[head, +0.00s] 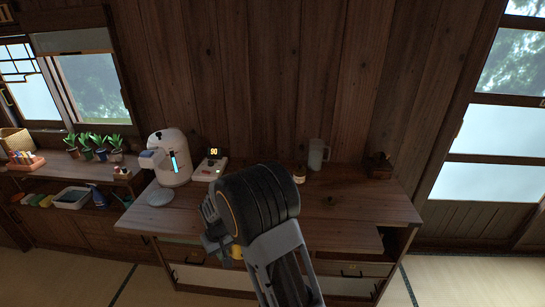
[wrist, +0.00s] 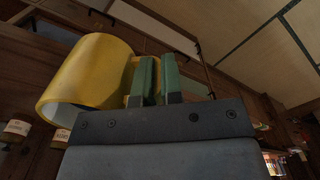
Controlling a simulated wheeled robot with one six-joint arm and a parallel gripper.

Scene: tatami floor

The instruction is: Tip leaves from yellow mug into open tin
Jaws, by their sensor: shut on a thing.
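The yellow mug (wrist: 88,80) is at the left of the wrist view, tilted, with its rim toward the lower left. My gripper (wrist: 154,80) has its green fingers shut on the mug's handle side. In the head view my gripper (head: 222,240) is at the front edge of the wooden counter, and a small part of the mug (head: 236,252) shows beside it, the rest hidden by my arm. The leaves are not visible. A small dark round thing (head: 330,201) is on the counter to the right; I cannot tell whether it is the open tin.
The counter (head: 375,208) holds a white machine (head: 172,160), a scale-like device reading 90 (head: 212,165), a labelled jar (head: 299,174), a clear pitcher (head: 317,155) and a brown wooden box (head: 379,165). A round grey plate (head: 159,197) lies at the left. The counter's right front is mostly clear.

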